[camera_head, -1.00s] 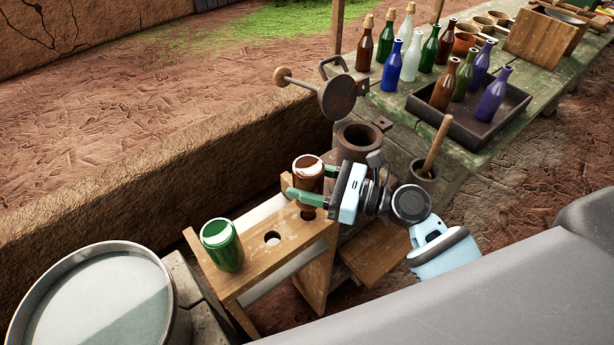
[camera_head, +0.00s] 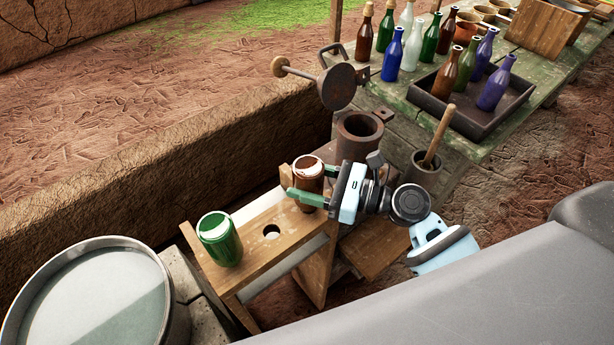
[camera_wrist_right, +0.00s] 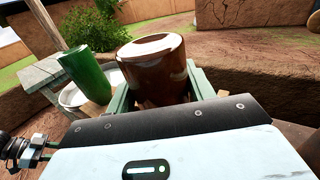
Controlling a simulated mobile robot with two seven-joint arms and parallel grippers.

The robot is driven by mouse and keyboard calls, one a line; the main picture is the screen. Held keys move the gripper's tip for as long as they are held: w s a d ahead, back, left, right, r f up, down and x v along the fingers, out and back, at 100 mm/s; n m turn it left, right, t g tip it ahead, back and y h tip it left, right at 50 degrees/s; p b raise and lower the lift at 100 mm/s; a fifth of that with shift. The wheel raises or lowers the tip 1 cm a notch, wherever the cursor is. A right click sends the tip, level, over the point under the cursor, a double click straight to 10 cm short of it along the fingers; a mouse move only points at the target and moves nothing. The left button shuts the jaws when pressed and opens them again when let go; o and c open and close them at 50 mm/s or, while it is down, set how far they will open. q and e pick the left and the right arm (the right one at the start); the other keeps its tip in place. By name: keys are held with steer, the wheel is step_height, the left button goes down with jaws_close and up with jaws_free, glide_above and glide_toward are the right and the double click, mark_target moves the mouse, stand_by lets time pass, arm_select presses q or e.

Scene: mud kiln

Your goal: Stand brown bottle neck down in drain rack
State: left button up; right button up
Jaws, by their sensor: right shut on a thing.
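The brown bottle (camera_head: 309,170) is upside down, its base facing up, at the right end of the wooden drain rack (camera_head: 252,262). My right gripper (camera_head: 303,188) is shut on its body from the right. The bottle's shoulder sits at the level of the rack's top board; its neck is hidden, so I cannot tell how deep it is in a hole. In the right wrist view the brown bottle (camera_wrist_right: 155,65) stands between the green fingers. A green bottle (camera_head: 219,239) stands neck down at the rack's left end.
An empty hole (camera_head: 271,232) lies between the two bottles. A water basin (camera_head: 85,300) is at the lower left. An iron pot (camera_head: 358,137) and a mortar with pestle (camera_head: 426,170) stand behind my gripper. Several bottles and a dark tray (camera_head: 470,118) occupy the table at upper right.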

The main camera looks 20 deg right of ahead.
steer(key=shift+f, duration=0.15)
steer(key=o, duration=1.2)
steer(key=shift+c, duration=0.2)
steer(key=b+v, duration=0.1)
steer(key=v, duration=0.7)
steer(key=shift+a, duration=0.1)
